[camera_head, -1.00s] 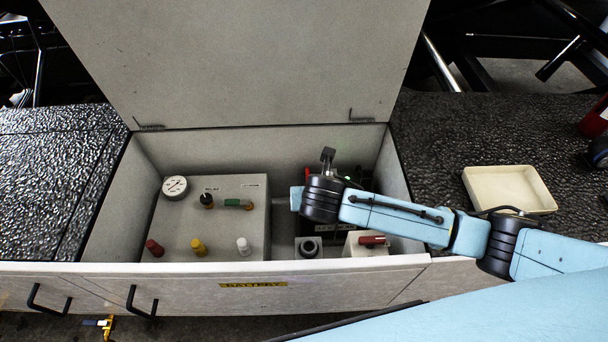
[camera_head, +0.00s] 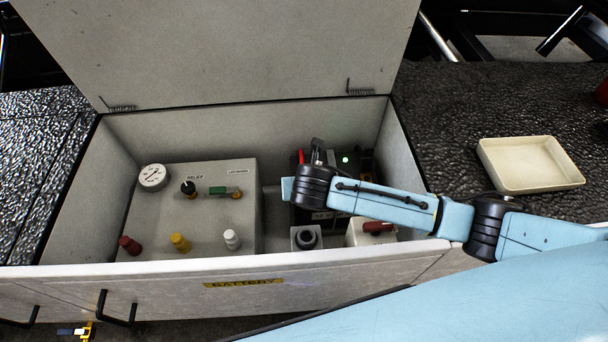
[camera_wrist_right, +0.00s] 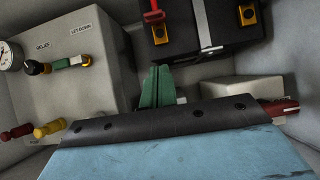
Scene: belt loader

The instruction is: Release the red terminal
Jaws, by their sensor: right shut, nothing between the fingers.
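The red terminal (camera_wrist_right: 152,12) is a red lever-like piece at the top of the wrist view, above a yellow post on the black battery (camera_wrist_right: 205,30). A red bit (camera_head: 301,157) shows in the head view behind my right wrist, at the battery's left edge. My right gripper (camera_wrist_right: 157,72) has green wedge fingers that are together and empty. They are below the red terminal in the wrist view, apart from it. In the head view my right wrist hides these fingers and much of the battery. My left gripper is not in view.
The open compartment has a raised lid (camera_head: 230,50) and a front wall (camera_head: 150,278). A grey box (camera_head: 205,215) with a gauge and coloured knobs stands left. A light box with a red handle (camera_head: 378,227) stands right. A cream tray (camera_head: 530,186) lies on the dark surface outside.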

